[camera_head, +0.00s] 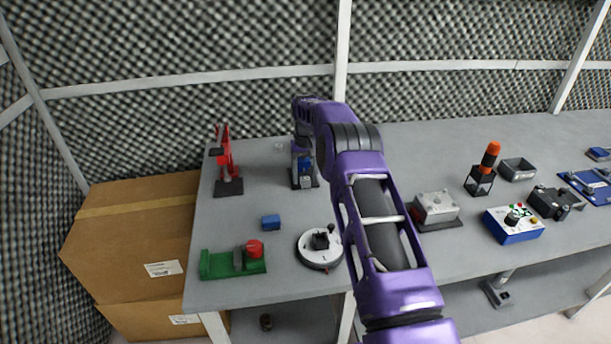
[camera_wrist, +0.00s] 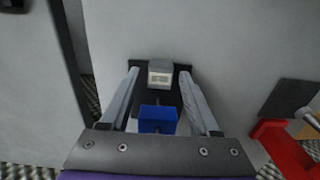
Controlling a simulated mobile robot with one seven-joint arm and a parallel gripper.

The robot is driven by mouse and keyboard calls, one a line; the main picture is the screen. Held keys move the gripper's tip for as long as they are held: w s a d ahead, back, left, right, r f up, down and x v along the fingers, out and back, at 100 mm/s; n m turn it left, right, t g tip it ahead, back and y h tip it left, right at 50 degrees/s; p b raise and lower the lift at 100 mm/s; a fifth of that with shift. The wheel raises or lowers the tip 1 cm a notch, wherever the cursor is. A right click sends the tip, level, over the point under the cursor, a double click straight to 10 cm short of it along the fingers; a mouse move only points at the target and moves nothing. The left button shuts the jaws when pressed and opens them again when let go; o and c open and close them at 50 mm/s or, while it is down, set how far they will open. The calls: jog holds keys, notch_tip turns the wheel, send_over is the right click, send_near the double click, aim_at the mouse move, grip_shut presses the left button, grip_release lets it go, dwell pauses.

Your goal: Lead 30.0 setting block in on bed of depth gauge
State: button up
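A small device, possibly the depth gauge, stands on a dark base (camera_head: 305,185) at the table's rear, below my gripper (camera_head: 302,150). In the wrist view, a grey block with a pale label (camera_wrist: 160,73) sits on the black base, and a blue part (camera_wrist: 157,119) stands nearer the camera. The label is too small to read, so I cannot tell whether this is the 30.0 setting block. My gripper (camera_wrist: 160,76) is open, its two fingers on either side of the grey block with gaps visible. A separate plain blue block (camera_head: 270,222) lies on the table.
A red stand (camera_head: 226,165) is left of the device. A green fixture with a red knob (camera_head: 233,262) and a round white dial (camera_head: 319,249) are in front. A grey box (camera_head: 436,208) and a blue control box (camera_head: 514,225) stand right. Cardboard boxes (camera_head: 130,230) adjoin the table's left.

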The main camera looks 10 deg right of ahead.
aim_at(305, 179)
jog(key=shift+o, duration=0.4)
notch_tip(305, 179, up, 17)
jog(key=p, duration=0.1)
jog(key=shift+r, duration=0.2)
